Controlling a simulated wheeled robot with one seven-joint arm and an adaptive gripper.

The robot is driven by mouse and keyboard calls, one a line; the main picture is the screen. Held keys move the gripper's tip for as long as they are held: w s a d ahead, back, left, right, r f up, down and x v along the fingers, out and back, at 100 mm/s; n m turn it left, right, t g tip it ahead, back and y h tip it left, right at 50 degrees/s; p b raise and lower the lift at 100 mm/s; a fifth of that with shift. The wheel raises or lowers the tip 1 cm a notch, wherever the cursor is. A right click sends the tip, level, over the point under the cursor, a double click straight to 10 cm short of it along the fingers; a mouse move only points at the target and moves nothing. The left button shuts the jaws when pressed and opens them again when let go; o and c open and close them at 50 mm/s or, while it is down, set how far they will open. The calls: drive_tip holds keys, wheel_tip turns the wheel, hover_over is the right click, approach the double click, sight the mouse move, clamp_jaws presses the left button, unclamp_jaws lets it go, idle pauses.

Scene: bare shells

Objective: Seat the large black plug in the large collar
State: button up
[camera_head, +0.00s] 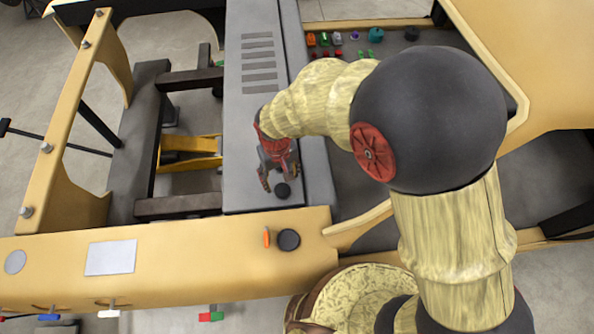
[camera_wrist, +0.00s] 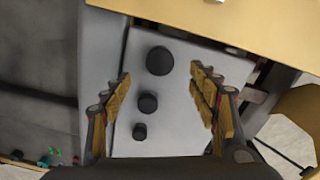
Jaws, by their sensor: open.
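Three round black plugs of graded size stand in a row on a grey panel in the wrist view. The large black plug (camera_wrist: 159,60) is nearest the yellow beam, with a middle one (camera_wrist: 147,103) and a small one (camera_wrist: 139,131) behind it. The large plug also shows in the head view (camera_head: 283,190), just beyond my fingertips. My gripper (camera_head: 277,180) is open and empty above the panel, its fingers on either side of the row. A dark round piece (camera_head: 289,240) is on the yellow beam; I cannot tell whether it is the large collar.
An orange upright piece (camera_head: 266,237) is beside the dark round piece on the yellow beam (camera_head: 190,262). Several small coloured parts (camera_head: 340,38) lie in a dark tray at the back. Slotted vents (camera_head: 258,62) mark the grey panel (camera_head: 245,130). An open frame lies to the left.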

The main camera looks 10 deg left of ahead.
sight(282, 189)
drive_tip(key=shift+w+d, duration=0.15)
drive_tip(key=shift+d, duration=0.1)
drive_tip(key=shift+a+m, duration=0.4)
drive_tip(key=shift+d, duration=0.2)
drive_tip(key=shift+a+f, duration=0.1)
drive_tip(key=shift+f, duration=0.2)
wheel_tip(282, 189, down, 7)
drive_tip(key=shift+f+p, duration=0.15)
drive_tip(key=shift+p, duration=0.4)
drive_tip(key=shift+c, duration=0.4)
drive_tip(key=c, duration=1.1)
drive_tip(key=o, duration=1.2)
drive_tip(key=shift+c, duration=0.2)
